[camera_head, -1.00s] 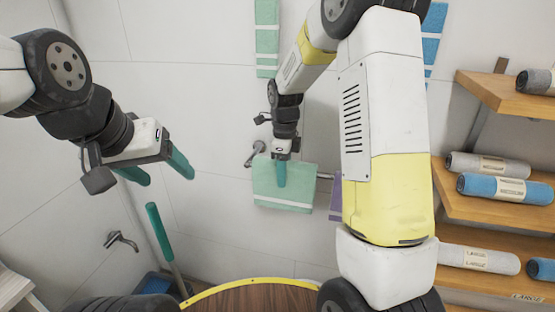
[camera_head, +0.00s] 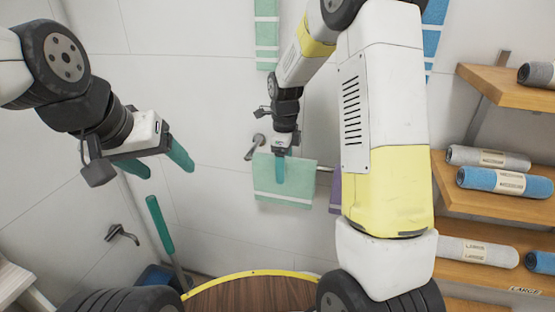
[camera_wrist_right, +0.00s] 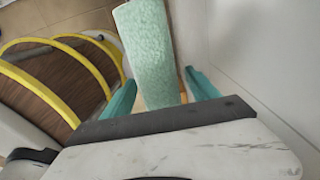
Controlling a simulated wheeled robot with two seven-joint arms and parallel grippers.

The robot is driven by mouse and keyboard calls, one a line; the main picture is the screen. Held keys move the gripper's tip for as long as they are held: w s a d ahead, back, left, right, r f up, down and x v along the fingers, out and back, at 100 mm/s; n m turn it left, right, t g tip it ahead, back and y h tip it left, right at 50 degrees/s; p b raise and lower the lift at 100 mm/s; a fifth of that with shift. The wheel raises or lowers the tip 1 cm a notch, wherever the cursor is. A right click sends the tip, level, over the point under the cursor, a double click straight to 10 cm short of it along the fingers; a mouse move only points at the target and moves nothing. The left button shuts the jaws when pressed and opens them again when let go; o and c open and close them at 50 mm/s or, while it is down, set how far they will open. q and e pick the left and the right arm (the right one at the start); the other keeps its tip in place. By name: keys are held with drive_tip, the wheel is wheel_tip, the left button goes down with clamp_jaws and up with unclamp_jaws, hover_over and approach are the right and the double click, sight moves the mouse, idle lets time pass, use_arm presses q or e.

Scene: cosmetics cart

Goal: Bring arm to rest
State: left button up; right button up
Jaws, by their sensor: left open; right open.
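My left gripper (camera_head: 158,164) hangs in free air at the left of the head view, its two teal fingers apart with nothing between them. My right gripper (camera_head: 280,168) is at the mint-green towel (camera_head: 300,190) on the wall rail, one teal finger showing in front of the cloth. In the right wrist view the right gripper (camera_wrist_right: 160,95) has its fingers on either side of the towel (camera_wrist_right: 146,50), spread apart. I cannot tell whether either finger touches the cloth.
Wooden shelves (camera_head: 500,213) with rolled grey and blue towels stand at the right. A purple towel (camera_head: 335,192) hangs partly hidden behind my right arm. A wall tap (camera_head: 122,235) and a teal-handled tool (camera_head: 160,225) are at the lower left.

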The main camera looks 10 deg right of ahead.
wheel_tip(320, 180, up, 7)
drive_tip(key=shift+r, duration=0.2)
drive_tip(key=s+d+r+n+t+y, duration=0.1)
drive_tip(key=s+r+n+t, duration=0.2)
drive_tip(key=s+n, duration=0.8)
drive_tip(key=s+d+r+n+t+y, duration=0.1)
drive_tip(key=s+d+r+n+t, duration=0.1)
drive_tip(key=s+r+n, duration=0.6)
drive_tip(key=shift+s+n+t, duration=0.6)
drive_tip(key=shift+s+n, duration=1.45)
drive_tip(key=shift+n, duration=0.05)
drive_tip(key=shift+r, duration=0.1)
